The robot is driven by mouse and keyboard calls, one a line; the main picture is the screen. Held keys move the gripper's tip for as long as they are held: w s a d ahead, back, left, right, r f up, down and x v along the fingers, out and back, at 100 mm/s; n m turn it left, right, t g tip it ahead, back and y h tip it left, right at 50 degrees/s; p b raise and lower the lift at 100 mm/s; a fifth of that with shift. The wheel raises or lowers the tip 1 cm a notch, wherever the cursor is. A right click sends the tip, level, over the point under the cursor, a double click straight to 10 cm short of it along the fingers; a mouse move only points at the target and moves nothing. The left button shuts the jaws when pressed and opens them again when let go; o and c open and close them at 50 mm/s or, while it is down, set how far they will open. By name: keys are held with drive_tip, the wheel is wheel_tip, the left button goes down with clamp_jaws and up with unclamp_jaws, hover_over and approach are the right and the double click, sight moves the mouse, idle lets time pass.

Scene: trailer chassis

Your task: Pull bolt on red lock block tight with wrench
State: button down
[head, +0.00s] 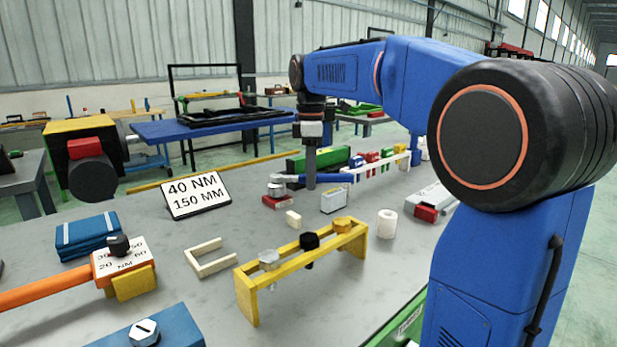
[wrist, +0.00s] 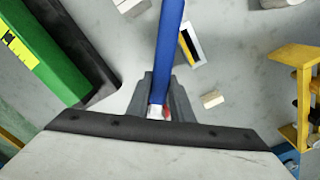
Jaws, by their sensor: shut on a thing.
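My gripper (head: 311,180) points down over the table and is shut on the handle of a blue wrench (head: 338,178). In the wrist view the blue handle (wrist: 169,45) runs up from between the fingers (wrist: 160,108). The red lock block (head: 276,202) is on the table, left of my gripper in the head view. A grey bolt head (head: 276,189) shows above it, at the wrench's left end. I cannot tell whether the wrench is seated on the bolt. In the wrist view a small red and white patch between the fingers is unclear.
A sign (head: 195,195) reads "40 NM 150 MM". A yellow rack (head: 300,262) with several bolts stands in front. A white cylinder (head: 387,224), a cream block (head: 293,218) and a small pale box (head: 334,200) are nearby. A long green block (head: 318,158) lies behind my gripper.

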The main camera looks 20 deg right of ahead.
drive_tip(key=shift+s+a, duration=0.1)
drive_tip(key=shift+s, duration=0.05)
drive_tip(key=shift+s+a+m, duration=0.2)
drive_tip(key=shift+s+m, duration=0.3)
drive_tip(key=shift+m, duration=0.5)
drive_tip(key=shift+s+a, duration=0.1)
drive_tip(key=shift+s+a+m, duration=0.25)
drive_tip(key=shift+s+m, duration=0.1)
drive_tip(key=shift+m, duration=0.35)
drive_tip(key=shift+w+d+r+n, duration=0.1)
drive_tip(key=shift+w+d+n, duration=0.1)
drive_tip(key=shift+n, duration=0.1)
drive_tip(key=shift+r, duration=2.9)
